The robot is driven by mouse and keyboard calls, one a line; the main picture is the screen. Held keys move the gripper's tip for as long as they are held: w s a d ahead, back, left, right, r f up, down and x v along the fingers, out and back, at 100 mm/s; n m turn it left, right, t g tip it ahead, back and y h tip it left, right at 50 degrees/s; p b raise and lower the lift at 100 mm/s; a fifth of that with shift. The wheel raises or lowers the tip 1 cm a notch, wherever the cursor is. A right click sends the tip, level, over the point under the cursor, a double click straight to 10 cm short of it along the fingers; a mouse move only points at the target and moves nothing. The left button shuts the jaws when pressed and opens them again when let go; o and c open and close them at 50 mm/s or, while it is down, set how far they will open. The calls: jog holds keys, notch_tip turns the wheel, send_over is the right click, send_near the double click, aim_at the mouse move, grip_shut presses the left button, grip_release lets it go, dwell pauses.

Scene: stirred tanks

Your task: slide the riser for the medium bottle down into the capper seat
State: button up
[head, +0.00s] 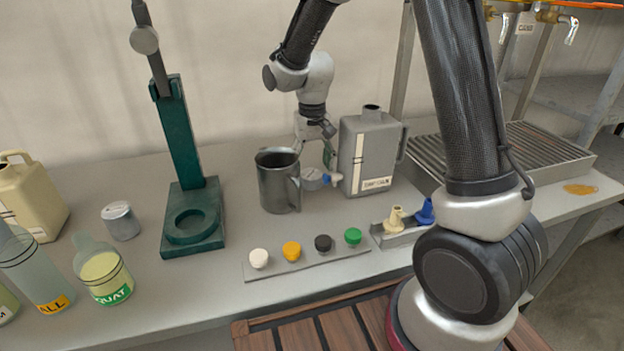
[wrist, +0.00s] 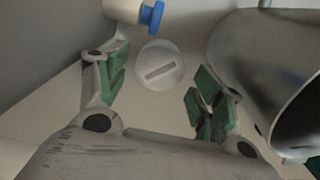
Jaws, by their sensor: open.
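A short grey round piece (head: 312,179), which looks like a riser, stands on the bench behind the steel jug. In the wrist view its pale round top (wrist: 160,65) with a bar mark lies between my fingers, apart from both pads. My gripper (head: 322,152) is open above it, pointing down; it also shows in the wrist view (wrist: 158,88). A taller grey cylinder (head: 121,221), perhaps another riser, stands at the left. I cannot tell which suits the medium bottle. The green capper (head: 180,135) has a ring-shaped seat (head: 192,226) on its base, which looks empty.
The steel jug (head: 278,182) is close to my gripper, also in the wrist view (wrist: 270,70). A strip of caps (head: 305,262) lies in front. Bottles (head: 103,270) stand at the left.

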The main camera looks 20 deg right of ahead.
jog(key=shift+f, duration=1.45)
jog(key=c, duration=1)
jog(key=shift+o, duration=0.2)
